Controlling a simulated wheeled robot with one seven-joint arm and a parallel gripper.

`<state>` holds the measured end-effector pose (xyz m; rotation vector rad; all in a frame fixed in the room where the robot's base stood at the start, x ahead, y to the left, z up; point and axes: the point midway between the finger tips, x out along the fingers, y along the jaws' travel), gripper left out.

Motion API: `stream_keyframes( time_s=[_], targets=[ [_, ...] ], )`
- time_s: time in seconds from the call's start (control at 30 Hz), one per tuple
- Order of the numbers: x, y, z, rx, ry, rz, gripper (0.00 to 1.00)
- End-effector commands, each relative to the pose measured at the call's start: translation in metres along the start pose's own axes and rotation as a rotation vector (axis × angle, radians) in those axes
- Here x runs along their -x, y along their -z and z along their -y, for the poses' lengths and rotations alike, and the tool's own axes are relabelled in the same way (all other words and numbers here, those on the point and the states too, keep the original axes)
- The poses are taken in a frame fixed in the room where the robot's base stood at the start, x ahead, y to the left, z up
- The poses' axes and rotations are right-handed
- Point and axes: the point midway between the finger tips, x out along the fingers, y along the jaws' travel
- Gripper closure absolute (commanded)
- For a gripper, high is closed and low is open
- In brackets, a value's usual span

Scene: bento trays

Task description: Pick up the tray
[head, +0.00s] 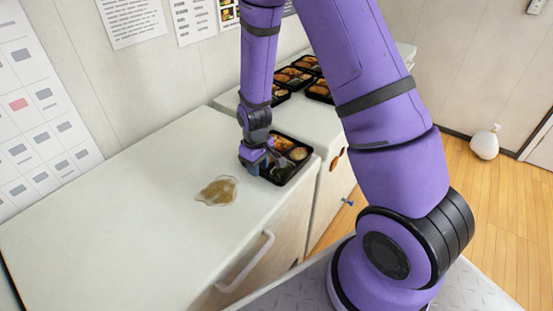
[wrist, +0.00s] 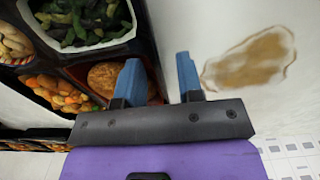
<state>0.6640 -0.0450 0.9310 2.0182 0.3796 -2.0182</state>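A black bento tray (head: 301,167) with several food compartments sits on the white counter near its far right end. It also shows in the wrist view (wrist: 147,45), with greens, orange pieces and a brown patty in it. My gripper (head: 256,168) is at the tray's left edge, pointing down. In the wrist view my gripper (wrist: 158,62) has its two blue fingers apart. One finger is over the inside of the tray by the patty, the other is outside the wall above the counter. The tray wall lies between them, with a gap visible. Contact cannot be told.
A brown spill (head: 217,191) lies on the counter just left of the tray; it is right of the fingers in the wrist view (wrist: 248,60). Several other bento trays (head: 318,91) stand on the surface beyond. The counter's left part (head: 120,235) is clear. A wall rises behind.

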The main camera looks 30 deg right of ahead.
Motion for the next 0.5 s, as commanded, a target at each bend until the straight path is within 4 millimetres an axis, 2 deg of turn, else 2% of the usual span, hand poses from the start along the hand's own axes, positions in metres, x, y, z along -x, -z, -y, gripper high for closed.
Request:
stream_keyframes(
  time_s=[0.27,0.3,0.43,0.5],
  targets=[
    [-0.0032,0.0,0.0,0.0,0.0,0.0,0.66],
    [-0.0031,-0.0001,0.0,0.0,0.0,0.0,0.71],
    [-0.0031,-0.0001,0.0001,0.0,0.0,0.0,1.0],
    [-0.003,-0.0001,0.0001,0.0,0.0,0.0,1.0]
  ],
)
